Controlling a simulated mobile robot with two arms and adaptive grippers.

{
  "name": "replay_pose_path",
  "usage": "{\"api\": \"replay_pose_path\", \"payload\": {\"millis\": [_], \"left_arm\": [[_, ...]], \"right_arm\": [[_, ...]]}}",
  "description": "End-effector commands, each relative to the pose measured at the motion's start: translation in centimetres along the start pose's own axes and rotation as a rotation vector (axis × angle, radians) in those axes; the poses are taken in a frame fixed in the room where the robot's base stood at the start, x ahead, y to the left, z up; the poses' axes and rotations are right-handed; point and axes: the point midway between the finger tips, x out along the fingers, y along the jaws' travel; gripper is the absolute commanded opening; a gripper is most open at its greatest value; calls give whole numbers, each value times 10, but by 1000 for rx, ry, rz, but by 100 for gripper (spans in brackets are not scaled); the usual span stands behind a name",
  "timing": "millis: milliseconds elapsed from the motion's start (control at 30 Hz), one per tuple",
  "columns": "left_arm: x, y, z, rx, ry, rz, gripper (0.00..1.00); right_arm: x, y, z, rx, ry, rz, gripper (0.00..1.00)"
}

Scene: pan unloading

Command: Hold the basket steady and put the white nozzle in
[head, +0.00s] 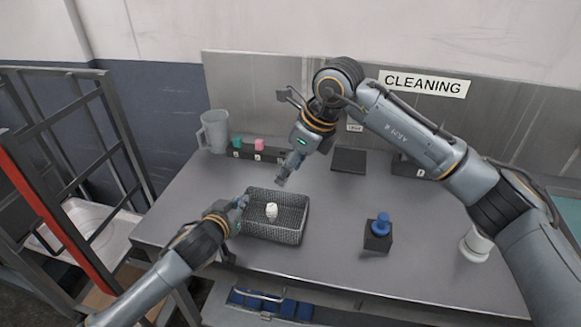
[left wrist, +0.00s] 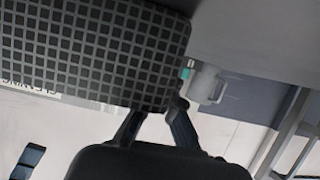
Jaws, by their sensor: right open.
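The dark mesh basket (head: 293,238) stands on the grey table in the head view, and its mesh wall (left wrist: 85,50) fills the upper left of the left wrist view. The white nozzle (head: 271,212) lies inside the basket, near the middle. My left gripper (head: 241,203) is at the basket's left side. In the left wrist view its fingers (left wrist: 157,118) close on the basket's edge, with the contact partly hidden. My right gripper (head: 283,179) is open and empty, above the table and just behind the basket's far rim, clear of the nozzle.
A grey pitcher (head: 214,131) stands at the back left, beside green (head: 237,142) and pink (head: 259,144) pieces on a dark holder. A blue piece (head: 380,224) on a black block stands right of the basket. A white piece (head: 475,244) is further right. A rack stands left.

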Motion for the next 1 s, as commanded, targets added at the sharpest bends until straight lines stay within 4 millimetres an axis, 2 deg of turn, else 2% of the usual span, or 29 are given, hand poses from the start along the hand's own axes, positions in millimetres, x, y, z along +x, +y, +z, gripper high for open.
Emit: {"api": "replay_pose_path", "payload": {"millis": [33,200,467,633,767,1000], "left_arm": [[0,0,0,0,0,0,0],[0,0,0,0,0,0,32],[0,0,0,0,0,0,32],[-9,0,0,-1,0,0,32],[-28,0,1,0,-1,1,32],[-77,0,1,-1,-1,2,32]], "right_arm": [[0,0,0,0,0,0,48],[0,0,0,0,0,0,48],[0,0,0,0,0,0,48],[0,0,0,0,0,0,48],[0,0,0,0,0,0,48],[0,0,0,0,0,0,48]]}}
